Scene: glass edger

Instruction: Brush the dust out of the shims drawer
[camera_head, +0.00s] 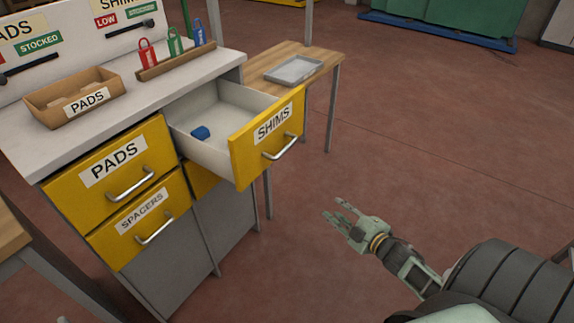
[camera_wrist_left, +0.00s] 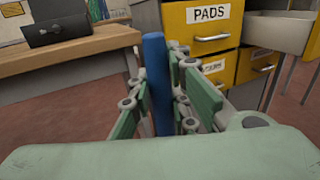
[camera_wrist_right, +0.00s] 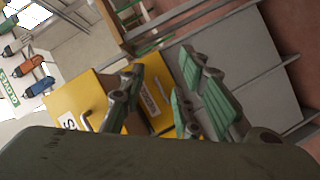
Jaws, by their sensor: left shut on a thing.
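The shims drawer (camera_head: 267,137) is yellow-fronted, labelled SHIMS and pulled open, with a pale interior. A small blue object (camera_head: 201,133) lies on its floor; I cannot make out dust. The open drawer (camera_wrist_left: 278,32) is far off at upper right there. My right gripper (camera_head: 345,212) is open and empty, over the floor right of the drawer; its spread fingers fill the right wrist view (camera_wrist_right: 165,95).
Closed PADS (camera_head: 113,165) and SPACERS (camera_head: 140,215) drawers sit left of the open one. A cardboard PADS box (camera_head: 45,112) stands on the counter. A wooden side table (camera_head: 320,58) holds a grey tray (camera_head: 294,70).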

